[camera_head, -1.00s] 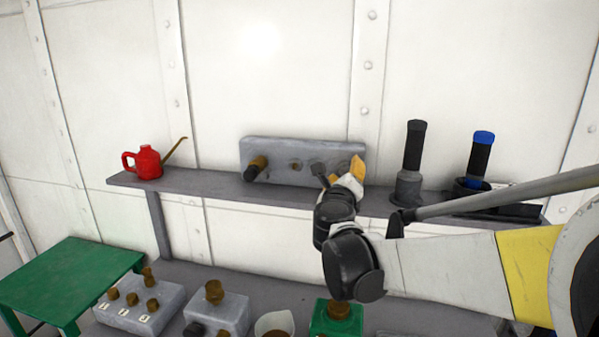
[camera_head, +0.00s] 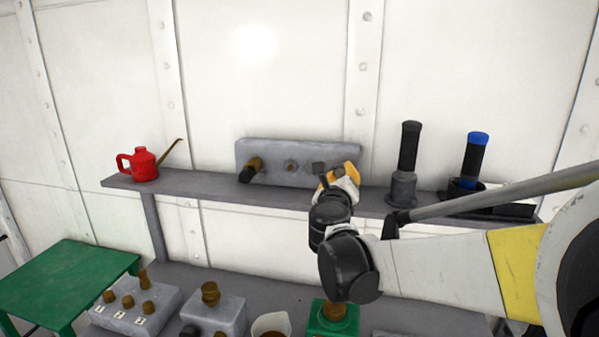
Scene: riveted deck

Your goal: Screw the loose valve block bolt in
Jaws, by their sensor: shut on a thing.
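The grey valve block (camera_head: 270,154) stands on the shelf against the wall. Its front carries a brass fitting with a black end (camera_head: 251,170), a small brown bolt (camera_head: 290,166) and a grey square head (camera_head: 318,168). My gripper (camera_head: 337,176), with orange and white parts, is at the block's right end, right of the grey head. It is shut on a bolt there, mostly hidden by the gripper itself. How deep this bolt sits in the block cannot be seen.
A red oil can (camera_head: 145,165) stands left on the shelf (camera_head: 205,193). Two dark upright cylinders, one plain (camera_head: 407,150) and one blue-topped (camera_head: 477,155), stand at right near my arm. Below are a numbered block (camera_head: 135,310), a grey block (camera_head: 218,316), a green block (camera_head: 319,325) and a green table (camera_head: 65,280).

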